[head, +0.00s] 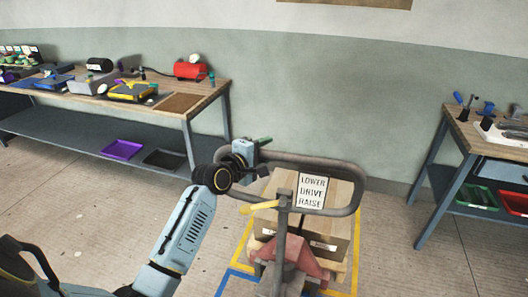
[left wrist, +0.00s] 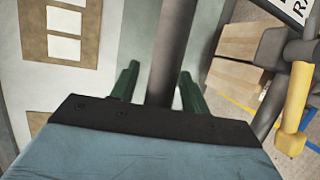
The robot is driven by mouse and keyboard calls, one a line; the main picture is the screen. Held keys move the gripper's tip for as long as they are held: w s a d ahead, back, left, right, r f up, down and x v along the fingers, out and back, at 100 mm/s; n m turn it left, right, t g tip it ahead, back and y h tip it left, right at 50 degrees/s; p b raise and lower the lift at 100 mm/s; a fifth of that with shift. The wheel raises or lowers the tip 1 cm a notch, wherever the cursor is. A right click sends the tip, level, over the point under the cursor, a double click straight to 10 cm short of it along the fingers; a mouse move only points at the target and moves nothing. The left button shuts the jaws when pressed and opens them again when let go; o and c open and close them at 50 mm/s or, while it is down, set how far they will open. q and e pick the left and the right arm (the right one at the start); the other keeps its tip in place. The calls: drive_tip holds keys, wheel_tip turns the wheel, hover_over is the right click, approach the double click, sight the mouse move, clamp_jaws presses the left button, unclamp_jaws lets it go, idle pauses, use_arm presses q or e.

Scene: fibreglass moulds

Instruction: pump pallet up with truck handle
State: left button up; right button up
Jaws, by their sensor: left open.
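The truck handle (head: 343,165) is a dark grey tube loop on an upright post, with a sign reading LOWER, DRIVE, RAISE (head: 311,190) and a yellow lever (head: 260,207). The lever also shows in the left wrist view (left wrist: 297,95). My left gripper (head: 264,141) is at the loop's upper left. In the left wrist view its green fingers (left wrist: 160,84) are open on either side of a grey handle tube (left wrist: 172,45); contact cannot be told. Behind the post is the wooden load (head: 342,228) over the red truck body (head: 300,265). The pallet itself is largely hidden. My right gripper is out of view.
A workbench (head: 205,97) with tools and a red tank (head: 190,70) stands at the left back. Another bench (head: 458,135) with green and red bins stands at the right. Yellow and blue floor lines (head: 238,272) surround the truck. Floor either side is clear.

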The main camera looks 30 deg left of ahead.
use_arm(q)
clamp_jaws()
idle(0.3)
drive_tip(key=shift+s+d+f, duration=0.1)
